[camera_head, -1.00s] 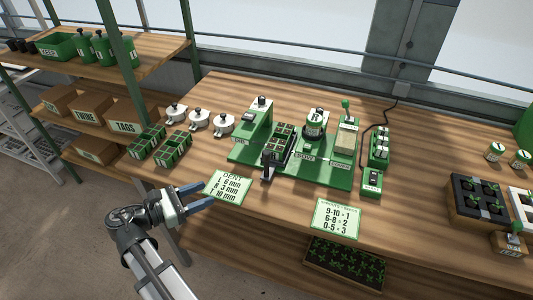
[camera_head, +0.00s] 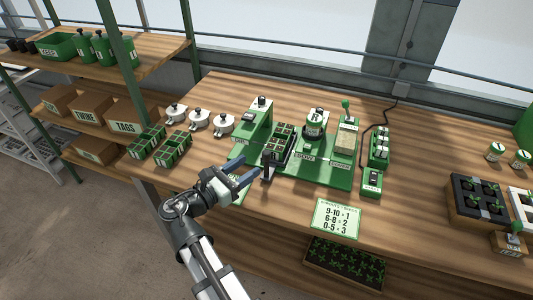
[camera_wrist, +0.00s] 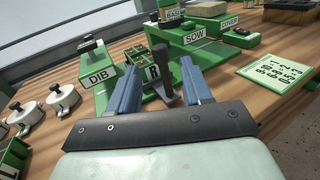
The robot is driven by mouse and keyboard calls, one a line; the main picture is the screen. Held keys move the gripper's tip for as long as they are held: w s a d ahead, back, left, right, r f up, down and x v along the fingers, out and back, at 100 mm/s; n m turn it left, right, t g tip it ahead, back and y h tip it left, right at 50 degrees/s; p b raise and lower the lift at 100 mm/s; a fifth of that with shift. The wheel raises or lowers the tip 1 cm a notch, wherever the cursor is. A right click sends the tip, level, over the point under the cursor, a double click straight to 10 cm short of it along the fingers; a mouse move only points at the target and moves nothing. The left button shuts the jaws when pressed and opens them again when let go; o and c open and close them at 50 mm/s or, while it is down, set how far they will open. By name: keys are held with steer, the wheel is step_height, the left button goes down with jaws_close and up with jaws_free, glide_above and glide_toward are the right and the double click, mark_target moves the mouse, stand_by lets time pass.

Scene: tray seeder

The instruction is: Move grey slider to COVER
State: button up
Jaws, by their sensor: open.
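The grey slider (camera_head: 266,173) is a dark carriage with an upright handle at its front; it holds a green celled tray (camera_head: 282,142). It stands on the green machine near the DIB station, left of the SOW label (camera_head: 304,157). The COVER station (camera_head: 341,160) is at the right end of the machine. My gripper (camera_head: 248,173) is open, just left of and in front of the handle. In the wrist view, the handle (camera_wrist: 165,75) appears between my two blue fingers (camera_wrist: 160,76), with gaps on both sides. I cannot tell whether the fingers reach around it.
White round pots (camera_head: 199,119) stand left of the machine, with green trays (camera_head: 172,145) beside them. A number card (camera_head: 336,218) lies in front of the machine. A green switch box (camera_head: 372,183) stands to the right. My arm hides the DENT card.

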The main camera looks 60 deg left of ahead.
mark_target(264, 156)
steer(key=x, duration=0.8)
steer(key=shift+w, duration=0.1)
steer(key=shift+f, duration=0.1)
jaws_close()
stand_by(0.4)
